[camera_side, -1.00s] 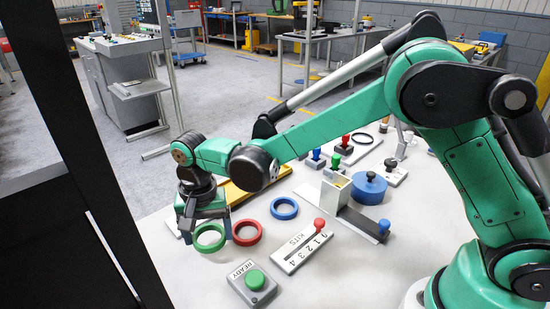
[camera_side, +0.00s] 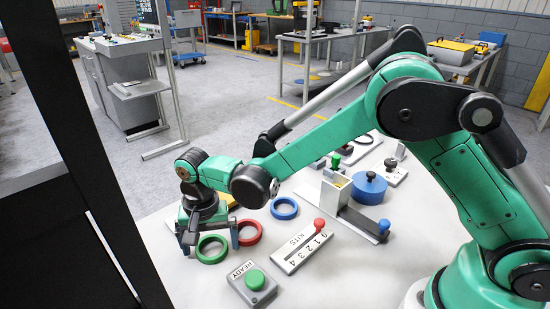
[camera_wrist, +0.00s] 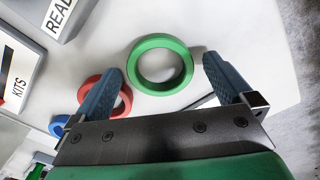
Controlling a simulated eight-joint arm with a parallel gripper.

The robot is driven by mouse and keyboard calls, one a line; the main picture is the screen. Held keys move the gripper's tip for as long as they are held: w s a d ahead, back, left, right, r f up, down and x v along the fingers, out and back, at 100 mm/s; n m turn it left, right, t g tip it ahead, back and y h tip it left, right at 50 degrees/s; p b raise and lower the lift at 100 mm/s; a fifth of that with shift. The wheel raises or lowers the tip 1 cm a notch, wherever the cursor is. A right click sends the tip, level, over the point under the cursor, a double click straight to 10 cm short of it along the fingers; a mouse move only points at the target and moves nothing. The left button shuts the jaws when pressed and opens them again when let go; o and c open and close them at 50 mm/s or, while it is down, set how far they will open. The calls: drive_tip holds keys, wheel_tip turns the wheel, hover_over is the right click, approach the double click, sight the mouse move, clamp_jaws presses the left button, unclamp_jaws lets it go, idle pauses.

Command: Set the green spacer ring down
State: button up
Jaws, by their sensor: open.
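The green spacer ring (camera_side: 210,261) lies flat on the white table, at the front left in the side view. It also shows whole in the wrist view (camera_wrist: 160,43). My gripper (camera_side: 212,242) is open, with its two fingers on either side of the ring and slightly above it. In the wrist view, my gripper (camera_wrist: 162,70) shows a gap between each blue fingertip and the ring. My gripper partly hides the ring's far side in the side view.
A red ring (camera_side: 257,235) lies close to the right of the green one, near one finger. A blue ring (camera_side: 284,215) lies farther back. The READY button box (camera_side: 252,288) and KITS slider panel (camera_side: 300,250) stand to the right. Bare table lies to the left.

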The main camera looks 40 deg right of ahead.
wheel_tip(320, 180, up, 6)
drive_tip(key=shift+d+f, duration=0.15)
drive_tip(key=shift+f, duration=0.1)
drive_tip(key=s+d+r+n+t, duration=0.3)
drive_tip(key=s+d+r, duration=0.1)
drive_tip(key=d, duration=0.3)
drive_tip(key=s+d+r+n+t, duration=0.3)
drive_tip(key=s+d, duration=0.3)
drive_tip(key=d, duration=0.2)
drive_tip(key=shift+s+r+n+t, duration=0.3)
drive_tip(key=shift+r+t, duration=0.1)
drive_tip(key=shift+t, duration=0.2)
drive_tip(key=shift+w, duration=0.1)
